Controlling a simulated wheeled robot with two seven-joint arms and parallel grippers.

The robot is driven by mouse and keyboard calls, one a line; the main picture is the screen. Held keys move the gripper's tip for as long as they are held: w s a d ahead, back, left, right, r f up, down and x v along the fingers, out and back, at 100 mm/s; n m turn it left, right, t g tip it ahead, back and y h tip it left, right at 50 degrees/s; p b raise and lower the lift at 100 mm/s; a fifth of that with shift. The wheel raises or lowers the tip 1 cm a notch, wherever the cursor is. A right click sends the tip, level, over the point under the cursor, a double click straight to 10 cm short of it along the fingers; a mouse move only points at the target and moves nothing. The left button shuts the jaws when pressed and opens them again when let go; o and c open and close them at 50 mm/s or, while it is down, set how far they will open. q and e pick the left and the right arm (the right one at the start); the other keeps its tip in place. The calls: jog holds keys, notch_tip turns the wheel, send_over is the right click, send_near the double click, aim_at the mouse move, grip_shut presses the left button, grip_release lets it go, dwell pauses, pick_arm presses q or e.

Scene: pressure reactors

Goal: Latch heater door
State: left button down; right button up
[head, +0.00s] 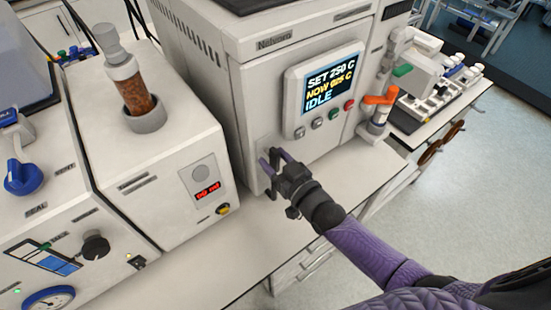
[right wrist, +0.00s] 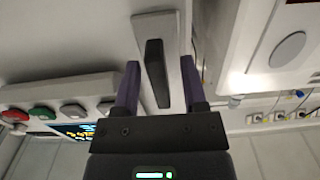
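The heater (head: 262,85) is a large white cabinet in the middle of the head view. Its screen (head: 330,88) reads SET 250 C, NOW 025 C, IDLE. Its front looks flush, but I cannot tell whether the door is fully closed. My right gripper (head: 271,157) is at the lower left of that front. In the right wrist view, a dark latch handle (right wrist: 157,72) on a light grey plate (right wrist: 172,28) lies between the open fingers of my right gripper (right wrist: 160,64), with a gap on each side. In the head view the gripper mostly hides the handle. My left gripper is not in view.
A white unit with a red readout (head: 207,190) and a brown-filled column (head: 132,85) stands left of the heater. An orange-handled valve (head: 380,99) is to the right. The white bench (head: 225,262) is clear in front. Buttons (right wrist: 73,110) show in the wrist view.

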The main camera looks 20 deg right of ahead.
jog(key=v, duration=1)
jog(key=shift+p, duration=0.45)
